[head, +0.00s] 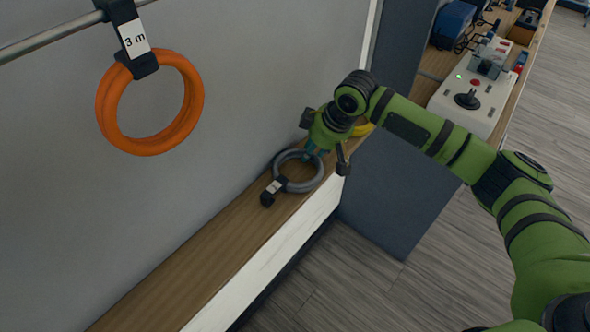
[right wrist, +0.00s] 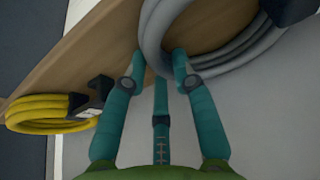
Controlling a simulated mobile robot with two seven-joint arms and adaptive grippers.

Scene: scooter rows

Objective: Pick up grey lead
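The grey lead (head: 317,183) is a coiled ring lying on the wooden ledge, with a black strap and white tag at its lower left. It also shows at the top of the right wrist view (right wrist: 152,38). My right gripper (head: 314,151) is at the coil's far upper side. In the right wrist view its teal fingertips (right wrist: 159,58) straddle one side of the coil, one outside and one inside the ring. They look closed against it, with the cable filling the gap. The coil still appears to rest on the ledge. My left gripper is out of view.
A yellow coil (right wrist: 45,112) with a black strap lies close beside the gripper on the ledge (head: 190,262). An orange coil (head: 107,112) tagged 3 m hangs from a rail at upper left. A white control box (head: 455,118) stands on the bench at right.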

